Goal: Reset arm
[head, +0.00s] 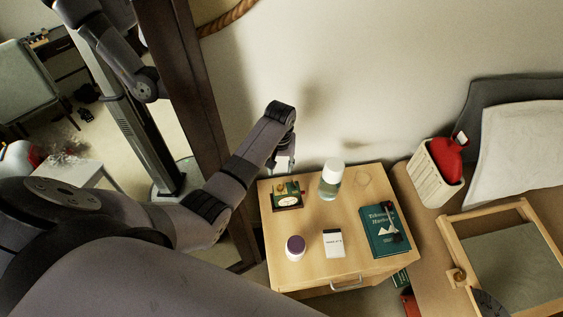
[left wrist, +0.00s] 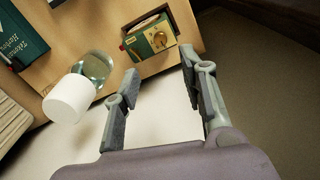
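My left arm reaches in from the left in the head view, and its gripper (head: 284,163) hangs at the back left edge of the wooden nightstand (head: 302,262), near the wall. In the left wrist view the two fingers of the left gripper (left wrist: 162,98) stand apart with nothing between them. A green and gold box (head: 287,195) lies just in front of the gripper; it also shows beyond the fingertips in the left wrist view (left wrist: 150,37). A clear bottle with a white cap (head: 331,179) stands to the right. My right gripper is not seen.
On the nightstand are a purple-lidded jar (head: 295,247), a white card or box (head: 333,242) and a green book (head: 384,229). A basket (head: 435,175) with a red item and a wooden-framed tray (head: 510,255) are at the right. A dark-framed mirror (head: 190,90) stands at the left.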

